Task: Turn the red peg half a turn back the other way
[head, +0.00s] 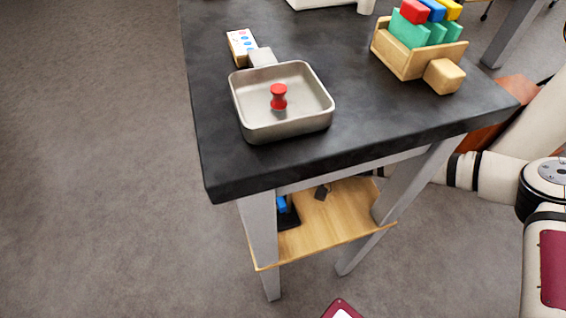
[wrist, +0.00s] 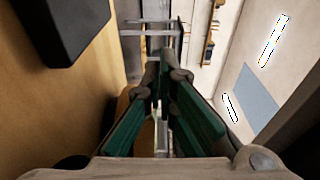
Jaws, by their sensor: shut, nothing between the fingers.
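The red peg (head: 279,96) stands upright in a square metal tray (head: 240,112) on the dark table. It has a wide round top and a narrower waist. My gripper (wrist: 163,98) shows only in the wrist view, with its green-padded fingers shut and empty. The peg and tray are not in the wrist view. My gripper is out of the head view, away from the peg; my arm is at the right edge there.
The dark table (head: 350,130) has a wooden box (head: 397,60) with coloured blocks at its back right and a wooden block (head: 444,76) beside it. A small printed box (head: 241,45) lies behind the tray. A wooden shelf (head: 325,220) is below. The table's front right is clear.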

